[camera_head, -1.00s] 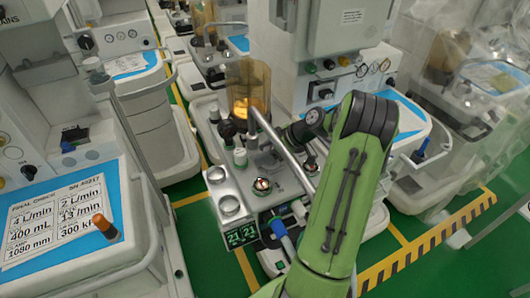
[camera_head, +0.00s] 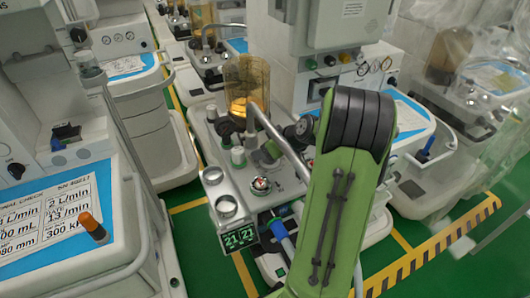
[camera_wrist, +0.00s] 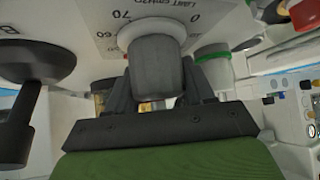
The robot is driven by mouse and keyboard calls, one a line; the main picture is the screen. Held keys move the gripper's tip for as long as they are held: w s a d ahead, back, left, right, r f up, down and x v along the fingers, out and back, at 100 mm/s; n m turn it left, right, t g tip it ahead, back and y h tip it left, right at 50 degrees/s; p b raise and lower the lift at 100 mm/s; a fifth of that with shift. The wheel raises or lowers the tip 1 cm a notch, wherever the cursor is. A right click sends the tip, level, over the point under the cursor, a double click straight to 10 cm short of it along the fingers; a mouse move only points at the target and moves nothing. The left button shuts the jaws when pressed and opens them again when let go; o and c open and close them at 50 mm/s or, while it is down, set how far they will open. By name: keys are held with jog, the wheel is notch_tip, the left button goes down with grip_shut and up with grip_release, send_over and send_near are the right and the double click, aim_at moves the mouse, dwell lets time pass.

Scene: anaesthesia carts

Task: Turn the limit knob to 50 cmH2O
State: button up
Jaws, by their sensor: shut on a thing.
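In the wrist view the limit knob (camera_wrist: 156,66), a grey, rounded grip on a pale round base, stands out from a light panel (camera_wrist: 98,20). The panel carries printed marks; "70" reads to the left of the knob and "0" to the right. The lettering above is upside down and partly cut off. The knob's pointer is not clear to me. My gripper (camera_wrist: 155,92) is shut on the knob, with a dark finger on each side. In the head view my green arm reaches over the cart, and the knob is not clearly visible there.
A black knob-like part (camera_wrist: 35,65) stands close at left in the wrist view, and a green-rimmed cylinder (camera_wrist: 212,66) at right. In the head view an amber canister (camera_head: 246,82), a silver tube (camera_head: 275,135) and a "21 21" display (camera_head: 240,236) are near my arm.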

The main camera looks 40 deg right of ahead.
dwell(0.4)
jog(key=o, duration=1)
